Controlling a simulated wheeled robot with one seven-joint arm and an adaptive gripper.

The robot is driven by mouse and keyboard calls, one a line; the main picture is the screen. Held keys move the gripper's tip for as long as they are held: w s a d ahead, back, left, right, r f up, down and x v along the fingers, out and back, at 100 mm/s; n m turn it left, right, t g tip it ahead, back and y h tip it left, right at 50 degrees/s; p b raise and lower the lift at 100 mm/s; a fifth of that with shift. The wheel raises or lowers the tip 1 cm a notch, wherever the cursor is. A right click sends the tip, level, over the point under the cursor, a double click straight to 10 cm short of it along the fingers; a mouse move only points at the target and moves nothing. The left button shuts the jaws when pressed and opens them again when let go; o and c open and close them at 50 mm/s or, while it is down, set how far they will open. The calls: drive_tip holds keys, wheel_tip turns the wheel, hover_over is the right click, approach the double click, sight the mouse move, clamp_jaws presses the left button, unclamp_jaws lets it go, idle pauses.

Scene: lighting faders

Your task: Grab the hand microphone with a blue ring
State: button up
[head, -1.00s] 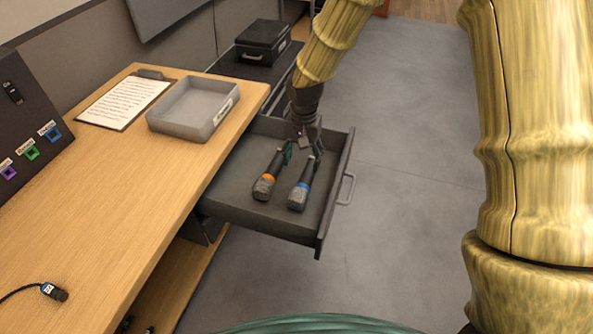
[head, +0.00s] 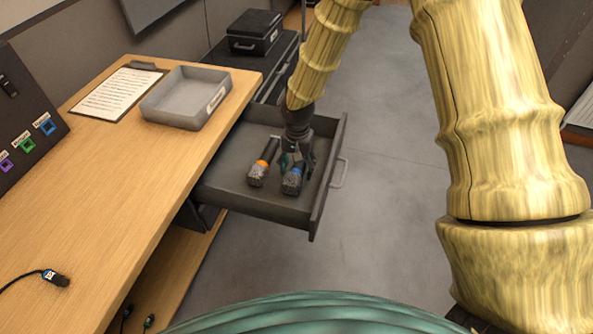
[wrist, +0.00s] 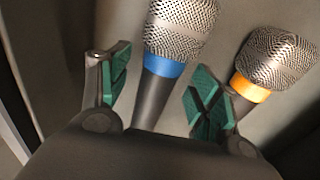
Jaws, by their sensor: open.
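The hand microphone with a blue ring (head: 293,182) lies in the open drawer (head: 240,197). Its grey mesh head and blue ring (wrist: 164,65) show in the wrist view, with its dark handle running back between my fingers. My gripper (head: 297,160) is open over this microphone, one green-padded finger on each side of the handle. It also shows in the wrist view (wrist: 160,90). Whether the pads touch the handle is not clear. A second microphone with an orange ring (head: 262,165) lies to the left in the head view and close outside my right-hand finger in the wrist view (wrist: 250,88).
The wooden desk (head: 150,190) borders the drawer on the left, with a grey tray (head: 180,116) and a clipboard (head: 118,94) on it. A black case (head: 255,32) stands behind. The drawer front has a handle (head: 341,172). Floor to the right is clear.

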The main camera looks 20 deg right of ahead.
drive_tip(key=shift+s+f, duration=0.1)
drive_tip(key=shift+f, duration=0.3)
drive_tip(key=shift+f, duration=0.1)
drive_tip(key=c, duration=1.3)
